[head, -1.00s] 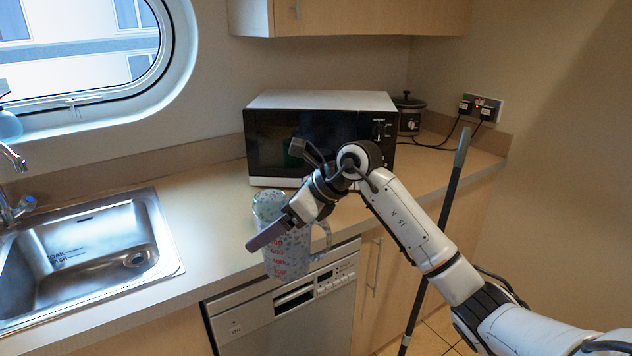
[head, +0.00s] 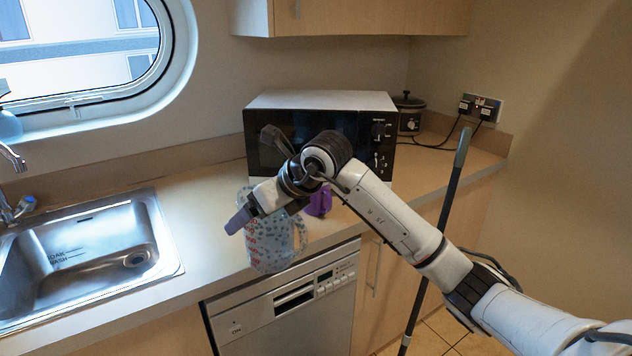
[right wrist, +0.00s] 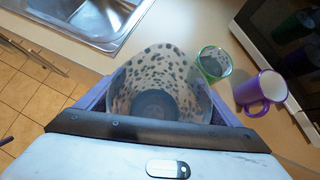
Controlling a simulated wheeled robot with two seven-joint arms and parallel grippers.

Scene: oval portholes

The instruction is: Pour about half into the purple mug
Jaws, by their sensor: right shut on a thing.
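A clear measuring jug (head: 270,240) with a dark speckled pattern and red markings is held between the fingers of my right gripper (head: 240,222). It looks about upright, in front of the counter's edge in the head view. In the right wrist view I look down into the jug (right wrist: 155,85); its bottom is grey-blue, and I cannot tell the liquid level. The purple mug (head: 320,201) stands on the counter behind my right arm, partly hidden. In the right wrist view the purple mug (right wrist: 262,88) is upright, right of the jug and apart from it. My left gripper is out of view.
A green-rimmed cup (right wrist: 213,65) stands between the jug and the purple mug in the right wrist view. A microwave (head: 320,105) stands behind. The steel sink (head: 95,255) is at left. A dark pole (head: 440,225) stands at right. Counter between sink and jug is clear.

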